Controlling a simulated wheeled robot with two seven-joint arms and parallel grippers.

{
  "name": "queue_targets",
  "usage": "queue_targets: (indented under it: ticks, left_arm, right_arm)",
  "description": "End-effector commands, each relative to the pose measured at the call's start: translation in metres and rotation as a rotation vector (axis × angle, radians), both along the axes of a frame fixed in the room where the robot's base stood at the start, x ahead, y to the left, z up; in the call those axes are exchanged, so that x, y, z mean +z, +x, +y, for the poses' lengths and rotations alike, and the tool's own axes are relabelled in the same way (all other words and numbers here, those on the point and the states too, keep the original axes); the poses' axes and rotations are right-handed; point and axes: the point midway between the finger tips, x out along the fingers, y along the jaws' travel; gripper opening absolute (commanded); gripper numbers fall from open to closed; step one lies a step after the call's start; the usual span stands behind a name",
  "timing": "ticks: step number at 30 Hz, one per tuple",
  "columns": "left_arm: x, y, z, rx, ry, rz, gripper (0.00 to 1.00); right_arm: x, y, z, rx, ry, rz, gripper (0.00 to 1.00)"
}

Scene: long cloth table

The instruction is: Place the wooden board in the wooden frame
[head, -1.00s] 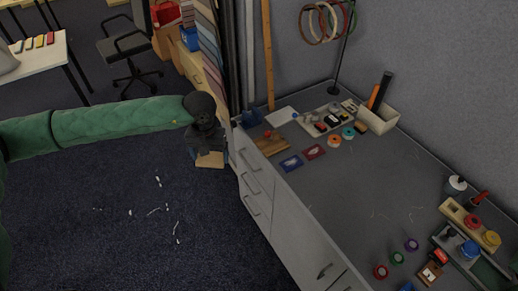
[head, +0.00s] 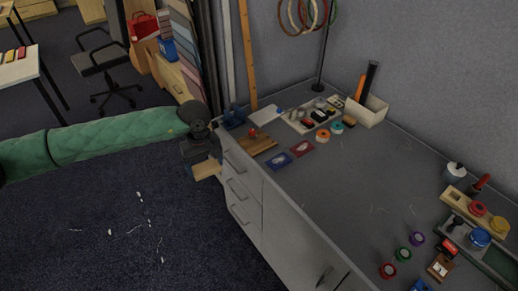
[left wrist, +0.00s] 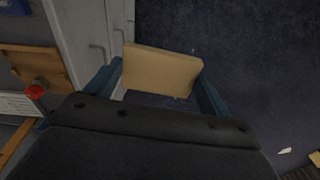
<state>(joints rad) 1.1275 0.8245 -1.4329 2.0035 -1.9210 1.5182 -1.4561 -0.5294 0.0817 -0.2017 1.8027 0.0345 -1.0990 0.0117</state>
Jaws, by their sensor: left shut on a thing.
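My left gripper (head: 205,163) is shut on a light wooden board (head: 207,170), just off the left corner of the grey worktop. In the left wrist view the board (left wrist: 162,72) lies between the two blue fingers of the gripper (left wrist: 157,88), above the dark floor and close to the drawer fronts. A brown wooden piece (head: 257,147) with a red knob-like part lies at the worktop's near left edge; it also shows in the left wrist view (left wrist: 42,66). I cannot tell whether it is the wooden frame. My right gripper is not in view.
The drawer cabinet (head: 243,185) stands directly right of the board. Blue (head: 278,160) and red (head: 302,149) flat items lie beside the brown piece. A tray (head: 310,117) of small parts is behind. The worktop's middle is mostly clear.

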Motion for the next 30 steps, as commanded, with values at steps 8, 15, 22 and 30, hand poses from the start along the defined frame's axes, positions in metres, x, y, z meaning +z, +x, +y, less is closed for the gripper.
queue_targets:
  ticks: [8, 15, 22, 30]
  left_arm:
    - [-0.004, 0.035, -0.038, 0.477, -0.006, -0.001, 0.58]
    - [-0.003, 0.061, -0.071, 0.895, -0.007, 0.004, 0.58]
    - [0.001, 0.083, -0.104, 1.295, -0.009, 0.007, 0.58]
    - [0.008, 0.105, -0.145, 1.762, -0.009, 0.010, 0.58]
  right_arm:
    - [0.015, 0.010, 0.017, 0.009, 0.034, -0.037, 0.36]
    - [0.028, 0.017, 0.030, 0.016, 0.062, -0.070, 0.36]
    - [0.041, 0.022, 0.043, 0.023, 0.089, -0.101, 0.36]
    - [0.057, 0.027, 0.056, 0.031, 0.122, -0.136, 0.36]
